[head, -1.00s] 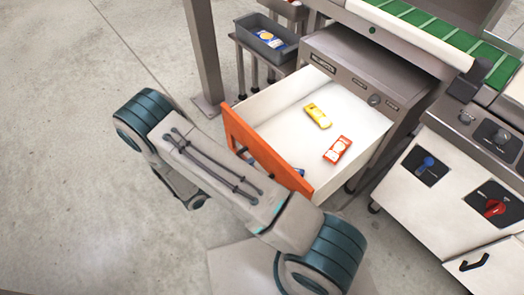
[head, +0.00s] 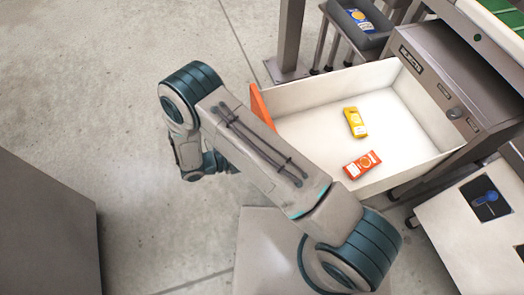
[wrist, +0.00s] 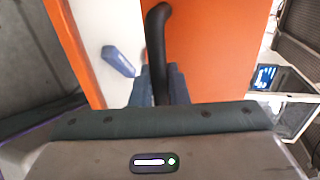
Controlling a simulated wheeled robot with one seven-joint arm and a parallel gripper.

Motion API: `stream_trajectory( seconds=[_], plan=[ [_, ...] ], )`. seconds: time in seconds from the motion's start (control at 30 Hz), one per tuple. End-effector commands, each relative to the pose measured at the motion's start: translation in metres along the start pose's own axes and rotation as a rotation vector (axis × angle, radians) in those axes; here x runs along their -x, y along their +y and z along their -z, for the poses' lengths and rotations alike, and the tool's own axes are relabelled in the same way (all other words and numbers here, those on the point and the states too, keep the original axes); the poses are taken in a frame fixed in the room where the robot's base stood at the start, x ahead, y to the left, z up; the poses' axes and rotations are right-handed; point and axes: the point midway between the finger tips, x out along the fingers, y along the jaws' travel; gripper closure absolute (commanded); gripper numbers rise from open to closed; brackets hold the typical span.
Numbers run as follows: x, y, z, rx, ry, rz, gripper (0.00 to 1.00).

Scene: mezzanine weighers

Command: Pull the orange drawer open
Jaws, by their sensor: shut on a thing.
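The orange drawer (head: 262,107) stands well out of its grey cabinet in the head view, with its white inside showing. My arm covers most of its orange front there. In the wrist view the orange front (wrist: 210,50) fills the upper middle, with a black bar handle (wrist: 157,30) on it. My gripper (wrist: 160,82) is shut on that handle, its blue-grey fingers on either side. My gripper is hidden behind the arm in the head view.
A yellow packet (head: 355,122) and an orange-red packet (head: 362,165) lie in the drawer. A blue item (wrist: 118,60) shows in the wrist view. A grey bin (head: 362,28) stands behind, beside a post (head: 289,40). Floor at left is mostly clear.

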Motion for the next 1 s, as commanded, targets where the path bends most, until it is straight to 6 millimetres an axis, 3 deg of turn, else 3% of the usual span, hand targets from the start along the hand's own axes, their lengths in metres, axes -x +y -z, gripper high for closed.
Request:
stream_trajectory(
  seconds=[0.27,0.3,0.33,0.73,0.87,1.0],
  plan=[
    [0.001,0.001,-0.001,0.0,-0.005,-0.002,1.0],
    [0.001,0.001,-0.001,0.0,-0.005,-0.002,0.77],
    [0.001,0.001,-0.001,0.0,-0.005,-0.002,0.69],
    [0.006,0.0,-0.001,-0.002,-0.003,-0.002,0.68],
    [0.026,0.0,-0.001,-0.002,-0.005,-0.003,0.68],
    [0.059,0.0,-0.001,-0.002,-0.006,-0.003,0.68]
  ],
)
